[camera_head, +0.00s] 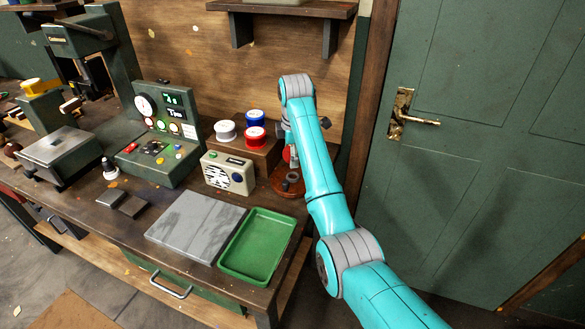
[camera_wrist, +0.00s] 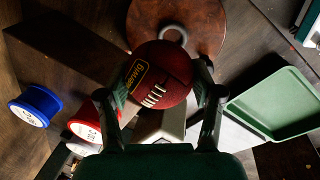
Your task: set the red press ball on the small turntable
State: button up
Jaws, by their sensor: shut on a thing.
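The red press ball (camera_wrist: 165,75) is a dark red leather ball with white laces and a yellow-edged label. My gripper (camera_wrist: 157,88) is shut on it, one finger on each side. In the head view only a red sliver of the ball (camera_head: 287,155) shows beside my arm. The small turntable (camera_wrist: 148,15) is a round brown wooden disc; it also shows in the head view (camera_head: 284,189), partly behind my arm. A grey ring (camera_wrist: 174,34) is at its middle. The ball covers part of the disc in the wrist view; I cannot tell whether they touch.
A radio (camera_head: 224,174) stands left of the turntable. Behind it, white (camera_head: 226,132), blue (camera_head: 255,118) and red (camera_head: 256,137) spools sit on a wooden block. A green tray (camera_head: 257,246) and a grey slab (camera_head: 194,225) lie in front. A green door (camera_head: 480,150) is at right.

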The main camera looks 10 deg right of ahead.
jog(key=shift+f, duration=2.7)
jog(key=o, duration=1.2)
jog(key=shift+f, duration=0.15)
jog(key=r, duration=0.4)
jog(key=s+r, duration=0.1)
jog(key=r, duration=0.1)
jog(key=shift+a+r, duration=0.1)
jog(key=shift+r, duration=0.05)
jog(key=shift+s+r, duration=0.25)
jog(key=shift+r, duration=0.4)
